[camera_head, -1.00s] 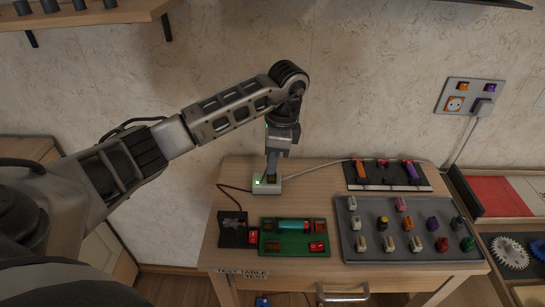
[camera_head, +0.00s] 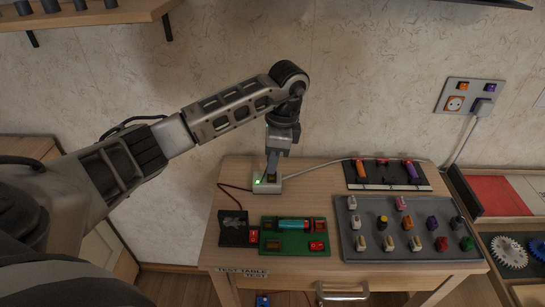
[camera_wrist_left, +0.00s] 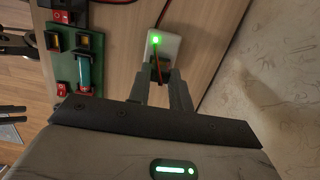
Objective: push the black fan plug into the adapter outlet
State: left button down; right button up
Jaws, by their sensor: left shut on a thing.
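The white adapter outlet (camera_head: 262,188) stands at the back left of the wooden table with a green light lit; it also shows in the wrist view (camera_wrist_left: 168,44). My left gripper (camera_head: 272,177) points down at the adapter. In the wrist view its two fingers (camera_wrist_left: 161,82) are closed around the dark plug (camera_wrist_left: 160,68), right at the adapter's top. The fingers hide most of the plug, so I cannot tell how deep it sits. A red cord runs from the plug side to the black fan unit (camera_head: 233,229). My right gripper is not in view.
A green board (camera_head: 294,248) with a teal cylinder lies beside the fan unit. A grey tray (camera_head: 372,245) of small coloured plugs and a dark strip (camera_head: 390,185) are to the right. A white cable runs from the adapter toward the wall socket panel (camera_head: 468,97).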

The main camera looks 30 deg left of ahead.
pick_arm(q)
jog(key=shift+f+b, duration=0.55)
jog(key=shift+f, duration=0.45)
jog(key=c, duration=1.2)
grip_release()
jog(key=shift+r, duration=0.1)
jog(key=shift+r+p, duration=2.25)
jog(key=shift+r, duration=0.25)
